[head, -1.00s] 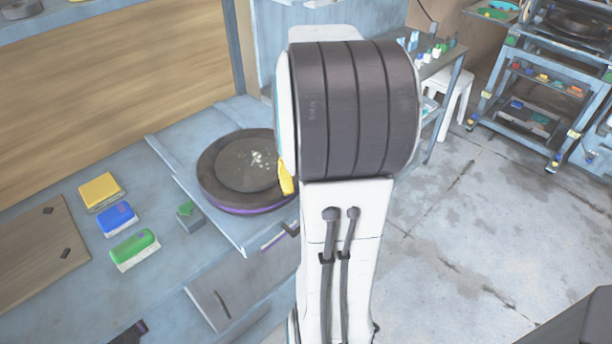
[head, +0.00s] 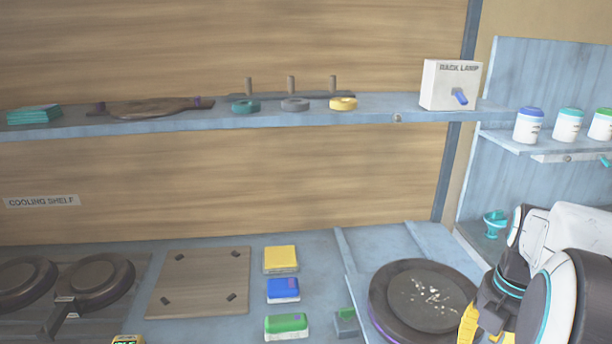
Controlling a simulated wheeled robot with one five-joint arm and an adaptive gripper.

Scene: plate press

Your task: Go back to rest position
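My arm reaches in from the lower right in the head view. My gripper (head: 484,328), with yellow parts, is at the bottom edge, in front of the right rim of the round dark plate (head: 410,282). The picture edge cuts off its lower part, so I cannot see whether its fingers are open or shut, or whether it touches the plate. The plate has pale flecks on top and sits on the blue-grey bench.
Yellow (head: 281,258), blue (head: 284,289) and green (head: 287,325) blocks stand left of the plate. A brown board (head: 198,283) lies further left, beside round dark pans (head: 100,284). A shelf (head: 210,121) with rings and a lamp switch box (head: 450,84) runs above.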

